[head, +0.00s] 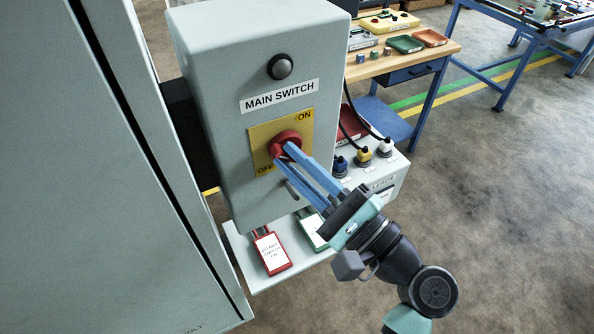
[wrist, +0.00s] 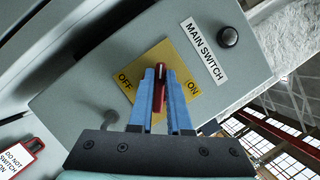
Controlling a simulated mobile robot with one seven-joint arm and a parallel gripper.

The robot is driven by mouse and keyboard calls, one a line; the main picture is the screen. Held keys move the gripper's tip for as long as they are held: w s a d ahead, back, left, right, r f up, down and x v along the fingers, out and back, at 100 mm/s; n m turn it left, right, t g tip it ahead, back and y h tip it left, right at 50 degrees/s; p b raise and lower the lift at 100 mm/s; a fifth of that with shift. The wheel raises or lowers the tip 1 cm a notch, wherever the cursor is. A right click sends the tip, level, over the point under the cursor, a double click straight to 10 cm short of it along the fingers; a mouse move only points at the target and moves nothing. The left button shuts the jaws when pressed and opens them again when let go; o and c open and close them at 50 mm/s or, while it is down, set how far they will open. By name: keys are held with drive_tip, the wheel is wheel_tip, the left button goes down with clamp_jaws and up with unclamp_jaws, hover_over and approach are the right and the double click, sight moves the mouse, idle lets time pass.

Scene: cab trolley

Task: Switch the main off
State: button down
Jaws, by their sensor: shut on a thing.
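The main switch is a red rotary handle (head: 285,138) on a yellow plate (head: 257,134) on the front of a grey-green box (head: 215,110). ON is at the plate's upper right and OFF at its lower left in the head view. My gripper (head: 284,157) has its blue fingers shut on the red handle. In the wrist view the handle (wrist: 159,88) stands between the two fingertips (wrist: 160,82), roughly midway between the OFF and ON words. The fingers hide part of the handle, so its exact pointing is hard to tell.
A dark round lamp or button (head: 280,66) sits above the MAIN SWITCH label (head: 279,96). A red tag (head: 271,252) and a green tag (head: 313,230) lie below the box. Plugs on cables (head: 362,153) stand right of it. A large cabinet door (head: 90,180) is close at left.

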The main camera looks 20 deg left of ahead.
drive_tip(key=shift+f+n+g+h+b, duration=0.1)
drive_tip(key=shift+n+g+h+b, duration=0.35)
drive_tip(key=shift+n, duration=0.9)
drive_tip(key=shift+f+n+g+h+b, duration=0.1)
drive_tip(key=shift+n+g+h+b, duration=0.4)
drive_tip(key=shift+n, duration=0.9)
drive_tip(key=shift+f+n+g+h+b, duration=0.15)
drive_tip(key=shift+n+g+b, duration=0.35)
drive_tip(key=shift+n, duration=0.85)
drive_tip(key=shift+r, duration=0.1)
drive_tip(key=c, duration=0.9)
unclamp_jaws()
drive_tip(key=shift+o, duration=0.2)
drive_tip(key=shift+t, duration=0.35)
drive_tip(key=b+v, duration=0.3)
drive_tip(key=v, duration=1)
drive_tip(key=shift+r, duration=0.1)
